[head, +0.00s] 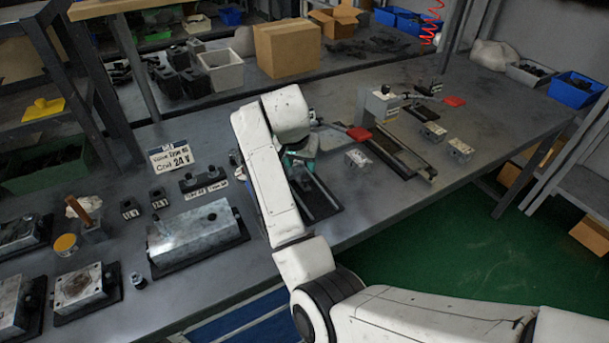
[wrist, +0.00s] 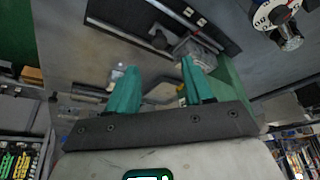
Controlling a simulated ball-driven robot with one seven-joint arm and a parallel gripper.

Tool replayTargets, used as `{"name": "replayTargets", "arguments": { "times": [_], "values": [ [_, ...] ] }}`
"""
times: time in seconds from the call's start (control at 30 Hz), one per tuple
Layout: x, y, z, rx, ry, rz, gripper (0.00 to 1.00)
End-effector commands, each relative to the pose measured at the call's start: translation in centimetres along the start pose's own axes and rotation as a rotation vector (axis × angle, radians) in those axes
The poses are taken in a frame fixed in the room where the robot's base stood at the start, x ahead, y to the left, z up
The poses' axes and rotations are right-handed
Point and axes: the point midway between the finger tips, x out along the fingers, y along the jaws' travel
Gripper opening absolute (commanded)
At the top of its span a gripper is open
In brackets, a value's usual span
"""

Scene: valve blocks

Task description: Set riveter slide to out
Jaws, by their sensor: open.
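My gripper (head: 300,158) is over the middle of the bench in the head view, above the far end of a dark rail base (head: 318,198). Its teal fingers (wrist: 157,72) stand apart in the wrist view, with nothing clearly held between them. A grey bent bar (wrist: 163,97) shows in the gap; I cannot tell whether it touches a finger. Right of the gripper stands a grey press-like device (head: 381,105) with a red-ended lever (head: 359,134) and a long dark slide rail (head: 400,150). No label shows which one is the riveter, and my arm hides part of the near device.
A large metal block (head: 193,232) and a sign (head: 170,158) are left of my arm. A cardboard box (head: 287,48) stands behind. A numbered dial (wrist: 275,14) shows in the wrist view.

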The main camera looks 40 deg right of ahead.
Motion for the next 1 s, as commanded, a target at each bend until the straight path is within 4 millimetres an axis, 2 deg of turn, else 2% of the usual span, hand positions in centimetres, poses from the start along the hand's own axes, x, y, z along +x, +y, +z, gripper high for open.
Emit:
{"name": "replayTargets", "arguments": {
  "times": [0.3, 0.5, 0.9, 1.0],
  "values": [
    [5.8, 0.1, 0.1, -0.001, -0.002, 0.002, 0.51],
    [8.1, 0.1, 0.1, -0.002, -0.001, 0.0, 0.51],
    [8.8, 0.1, 0.0, -0.001, 0.0, -0.001, 0.51],
    [8.8, 0.1, 0.0, -0.002, 0.0, -0.001, 0.43]
  ]
}}
